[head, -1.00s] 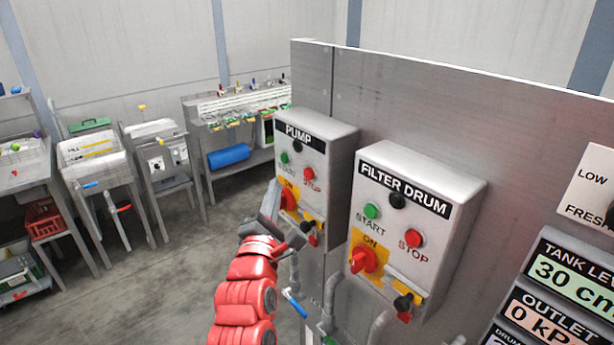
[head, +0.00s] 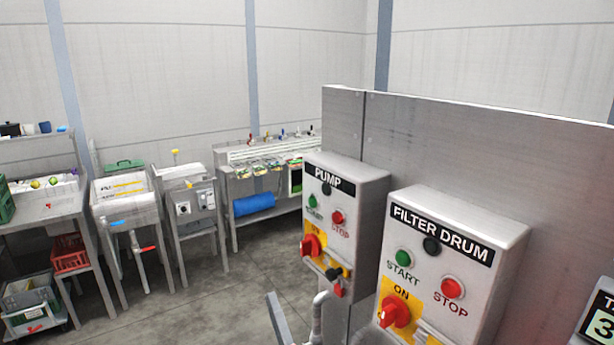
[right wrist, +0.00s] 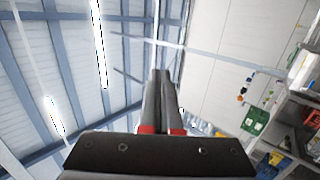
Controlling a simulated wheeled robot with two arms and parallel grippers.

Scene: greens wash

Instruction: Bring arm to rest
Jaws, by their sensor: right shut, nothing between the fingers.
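The rest of my right arm is out of the head view. My left gripper is not in view.
The filter drum box (head: 511,243) is mounted on a steel panel (head: 480,135) at the right. Sinks and benches stand at the left, with a red crate (head: 70,254) below one and a blue roll (head: 254,204) on a shelf. Grey floor (head: 190,305) between is open.

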